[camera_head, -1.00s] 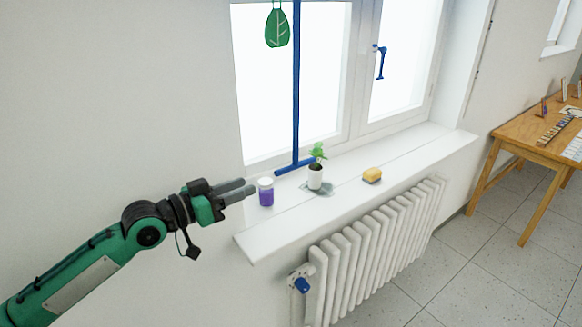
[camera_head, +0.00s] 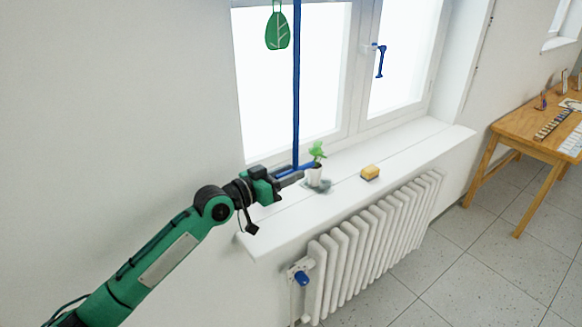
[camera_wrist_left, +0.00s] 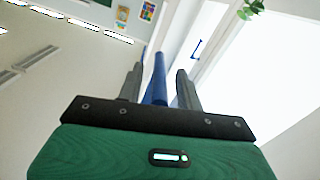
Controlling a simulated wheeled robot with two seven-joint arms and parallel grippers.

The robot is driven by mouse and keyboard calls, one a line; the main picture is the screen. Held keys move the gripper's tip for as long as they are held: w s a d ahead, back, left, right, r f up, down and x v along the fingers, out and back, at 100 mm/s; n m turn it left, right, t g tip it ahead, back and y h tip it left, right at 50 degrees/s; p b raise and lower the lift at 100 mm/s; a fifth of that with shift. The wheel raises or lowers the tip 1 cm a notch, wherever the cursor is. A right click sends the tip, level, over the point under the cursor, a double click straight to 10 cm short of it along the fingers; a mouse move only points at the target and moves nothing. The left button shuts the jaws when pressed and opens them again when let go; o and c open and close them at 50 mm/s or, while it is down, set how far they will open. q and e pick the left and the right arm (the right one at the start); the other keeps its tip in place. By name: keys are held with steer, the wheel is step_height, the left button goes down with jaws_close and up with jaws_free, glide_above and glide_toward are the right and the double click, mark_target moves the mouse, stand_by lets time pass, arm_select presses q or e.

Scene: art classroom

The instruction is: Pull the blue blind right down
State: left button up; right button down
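A narrow blue upright bar (camera_head: 296,80) hangs in front of the left window pane, with a short blue crossbar (camera_head: 308,166) at its foot, just above the sill. No spread of blue blind cloth shows. My left gripper (camera_head: 296,177) is at the crossbar, over the sill. In the left wrist view the blue bar (camera_wrist_left: 158,80) runs between my two grey fingers, which stand apart with a gap on each side of it. My right gripper is not in view.
A potted plant (camera_head: 315,174) stands close to the left fingertips. A radiator (camera_head: 375,240) is below. A blue window handle (camera_head: 380,60) and a green leaf ornament (camera_head: 277,30) are higher up.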

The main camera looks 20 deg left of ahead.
arm_select(q)
steer(key=shift+w+d, duration=0.3)
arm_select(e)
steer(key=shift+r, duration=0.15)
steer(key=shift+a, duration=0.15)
arm_select(q)
jaws_close()
